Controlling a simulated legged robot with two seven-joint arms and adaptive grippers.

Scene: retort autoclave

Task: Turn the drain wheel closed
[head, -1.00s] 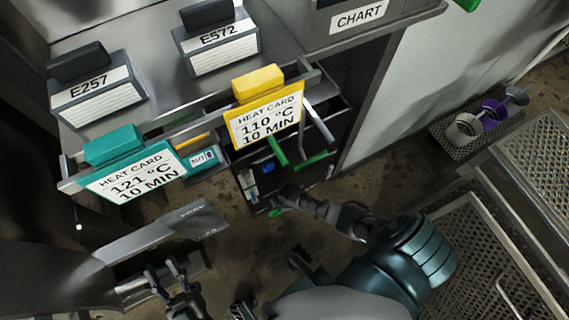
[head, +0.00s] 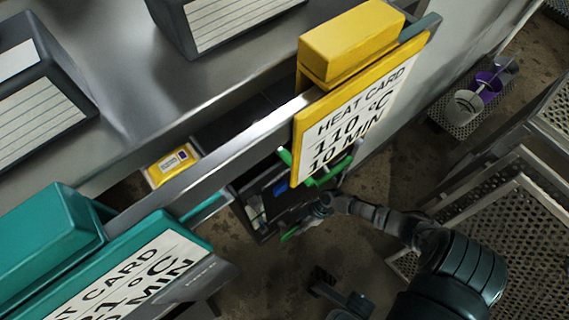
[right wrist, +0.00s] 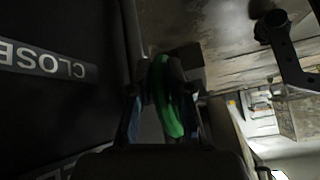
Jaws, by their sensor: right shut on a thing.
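The drain wheel has a green rim (right wrist: 170,98), which passes between the fingers of my right gripper (right wrist: 166,105) in the right wrist view. The gripper is shut on this rim. In the head view, a small part of the green wheel (head: 290,233) shows low beside the cabinet, with my right gripper (head: 318,208) at it and my right arm reaching in from the lower right. The fingers hide part of the rim. A dark panel label reading CLOSE (right wrist: 45,60) appears upside down left of the wheel. My left gripper is not in view.
A yellow heat card (head: 350,115) hangs from the metal rail above my right gripper and partly covers green bars behind it. A teal heat card (head: 130,275) is at lower left. Perforated racks (head: 500,220) and a caddy with cups (head: 465,105) stand at right.

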